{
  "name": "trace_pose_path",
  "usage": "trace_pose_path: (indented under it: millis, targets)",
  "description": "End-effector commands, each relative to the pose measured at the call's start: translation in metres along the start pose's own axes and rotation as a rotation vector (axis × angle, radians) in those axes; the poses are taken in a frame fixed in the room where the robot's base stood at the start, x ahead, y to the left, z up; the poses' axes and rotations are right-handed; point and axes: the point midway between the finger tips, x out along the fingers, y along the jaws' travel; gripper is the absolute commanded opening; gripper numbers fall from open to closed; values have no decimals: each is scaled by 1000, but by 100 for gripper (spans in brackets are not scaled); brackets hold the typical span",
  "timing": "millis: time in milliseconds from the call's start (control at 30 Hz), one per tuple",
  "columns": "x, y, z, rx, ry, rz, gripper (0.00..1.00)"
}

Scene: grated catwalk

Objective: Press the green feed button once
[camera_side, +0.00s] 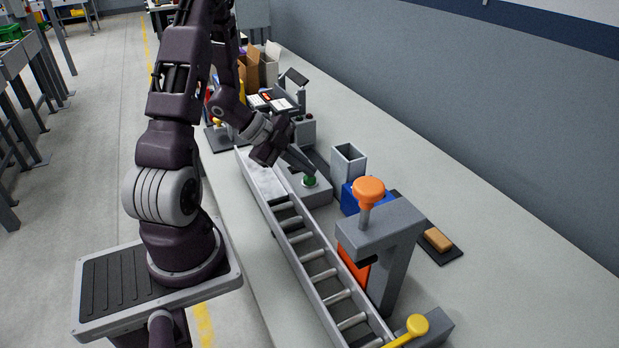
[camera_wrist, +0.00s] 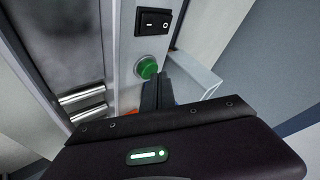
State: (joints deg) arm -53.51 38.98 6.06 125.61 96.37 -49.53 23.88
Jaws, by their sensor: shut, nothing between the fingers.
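The green feed button (camera_side: 309,181) is a round dome on top of a grey box (camera_side: 322,192) beside the conveyor. In the wrist view the green button (camera_wrist: 146,68) sits on a light grey panel, its lower right edge close to my fingers. My gripper (camera_side: 312,172) is shut and empty, slanting down with its fingertips right at the button in the side view. In the wrist view my gripper (camera_wrist: 158,80) appears just beside the button's edge. I cannot tell whether the tips touch it.
A black rocker switch (camera_wrist: 153,22) is beside the button. The roller conveyor (camera_side: 318,265) runs along the near side. A grey square tube (camera_side: 348,165), a blue block (camera_side: 350,198) and a grey press with an orange knob (camera_side: 369,189) stand to the right.

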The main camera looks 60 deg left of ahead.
Motion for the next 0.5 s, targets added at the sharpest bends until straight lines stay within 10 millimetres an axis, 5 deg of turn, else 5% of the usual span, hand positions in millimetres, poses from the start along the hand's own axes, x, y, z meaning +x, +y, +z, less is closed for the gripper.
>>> trace_pose_path:
  millis: [500]
  targets:
    - [4,3,3,-1,0,-1,0]
